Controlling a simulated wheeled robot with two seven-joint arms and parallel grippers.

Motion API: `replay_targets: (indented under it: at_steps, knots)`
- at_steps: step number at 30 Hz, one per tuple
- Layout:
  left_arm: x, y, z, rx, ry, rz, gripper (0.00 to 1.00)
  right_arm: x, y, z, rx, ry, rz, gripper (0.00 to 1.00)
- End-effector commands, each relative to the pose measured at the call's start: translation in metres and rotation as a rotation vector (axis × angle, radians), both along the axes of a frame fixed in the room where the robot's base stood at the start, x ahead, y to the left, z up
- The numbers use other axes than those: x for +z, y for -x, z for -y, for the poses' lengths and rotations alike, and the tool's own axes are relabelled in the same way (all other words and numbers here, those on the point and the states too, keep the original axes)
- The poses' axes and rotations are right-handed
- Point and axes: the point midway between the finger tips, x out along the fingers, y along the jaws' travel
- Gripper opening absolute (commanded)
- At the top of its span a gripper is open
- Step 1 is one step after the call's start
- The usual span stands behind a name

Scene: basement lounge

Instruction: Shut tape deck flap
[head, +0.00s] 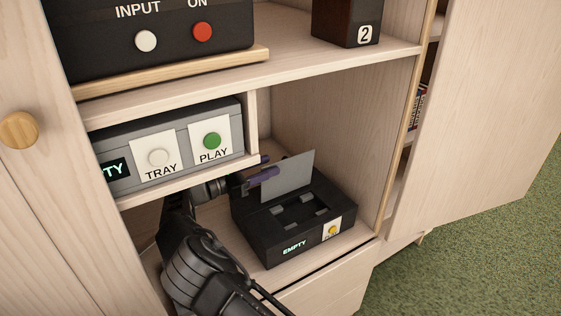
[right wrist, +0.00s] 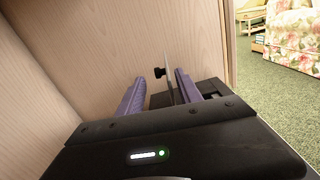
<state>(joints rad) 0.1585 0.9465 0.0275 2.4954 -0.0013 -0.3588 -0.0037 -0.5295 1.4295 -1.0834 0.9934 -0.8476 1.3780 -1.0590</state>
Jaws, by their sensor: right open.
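The deck (right wrist: 213,88) is partly hidden there by the right finger. My left gripper is not in view.
A grey unit (head: 185,145) with TRAY and PLAY buttons sits just above my right arm, on a higher shelf. The cubby's right wall (head: 358,130) stands beside the deck. An open door (head: 490,110) is at the right, and a round-knobbed door (head: 30,170) at the left.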

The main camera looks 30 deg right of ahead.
Motion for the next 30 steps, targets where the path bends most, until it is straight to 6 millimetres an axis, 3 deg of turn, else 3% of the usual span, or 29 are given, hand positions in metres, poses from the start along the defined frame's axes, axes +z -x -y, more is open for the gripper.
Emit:
replay_targets:
  at_steps: [9, 20, 30]
  knots:
    - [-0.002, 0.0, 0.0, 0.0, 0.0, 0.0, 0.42, 0.0, 0.001, 0.046, -0.001, 0.0, -0.001, 0.42]
    - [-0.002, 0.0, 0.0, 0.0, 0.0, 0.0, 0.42, 0.0, 0.001, 0.052, 0.0, 0.0, -0.001, 0.42]
    - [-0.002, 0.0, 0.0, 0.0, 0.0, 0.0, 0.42, 0.0, 0.001, 0.051, 0.0, 0.0, -0.001, 0.14]
